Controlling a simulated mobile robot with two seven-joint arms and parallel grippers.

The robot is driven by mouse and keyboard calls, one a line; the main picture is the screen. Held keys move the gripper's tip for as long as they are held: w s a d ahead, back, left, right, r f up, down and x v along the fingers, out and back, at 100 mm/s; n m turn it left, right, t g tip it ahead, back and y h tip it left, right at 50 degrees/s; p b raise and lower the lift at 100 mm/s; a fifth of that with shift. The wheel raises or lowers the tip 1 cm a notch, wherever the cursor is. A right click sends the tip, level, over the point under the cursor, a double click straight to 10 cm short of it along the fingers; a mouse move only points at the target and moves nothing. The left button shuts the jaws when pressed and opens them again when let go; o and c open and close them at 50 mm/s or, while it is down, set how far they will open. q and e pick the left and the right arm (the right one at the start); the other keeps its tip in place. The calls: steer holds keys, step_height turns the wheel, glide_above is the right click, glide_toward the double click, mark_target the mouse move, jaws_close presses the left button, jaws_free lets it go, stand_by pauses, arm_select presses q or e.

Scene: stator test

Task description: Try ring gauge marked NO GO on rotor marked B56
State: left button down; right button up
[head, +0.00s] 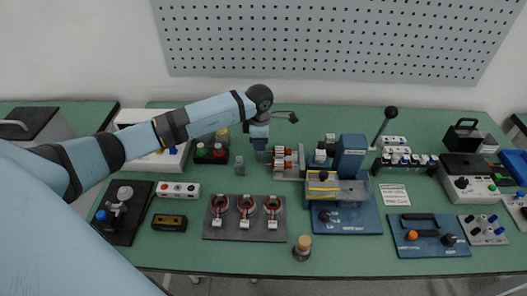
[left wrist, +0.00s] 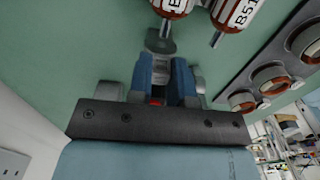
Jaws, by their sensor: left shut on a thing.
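My left gripper (head: 259,146) is near the left end of the rotor stand, with its fingers pointing down. In the left wrist view, its two blue fingers (left wrist: 166,78) are shut on a small grey piece (left wrist: 160,42), which may be the ring gauge; no marking on it is readable. Rotors with red bands (head: 287,153) lie in the stand (head: 289,175). In the left wrist view, one rotor (left wrist: 172,7) shows only part of a B label, and its shaft points at the grey piece; I cannot tell whether it enters it. Another rotor (left wrist: 238,10) reads B51. My right gripper is out of view.
A small grey item (head: 240,168) stands left of the rotors. A dark plate (head: 245,231) with three copper-wound stators lies in front. A blue press (head: 345,190) stands to the right. A wooden-topped stamp or knob (head: 303,247) is near the front edge. Green table is clear around the rotors' front.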

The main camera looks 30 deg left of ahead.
arm_select(q)
steer(key=shift+s+a, duration=0.15)
steer(key=shift+a, duration=0.05)
steer(key=shift+r, duration=0.1)
steer(key=shift+r+p, duration=1.4)
steer(key=shift+r, duration=1.05)
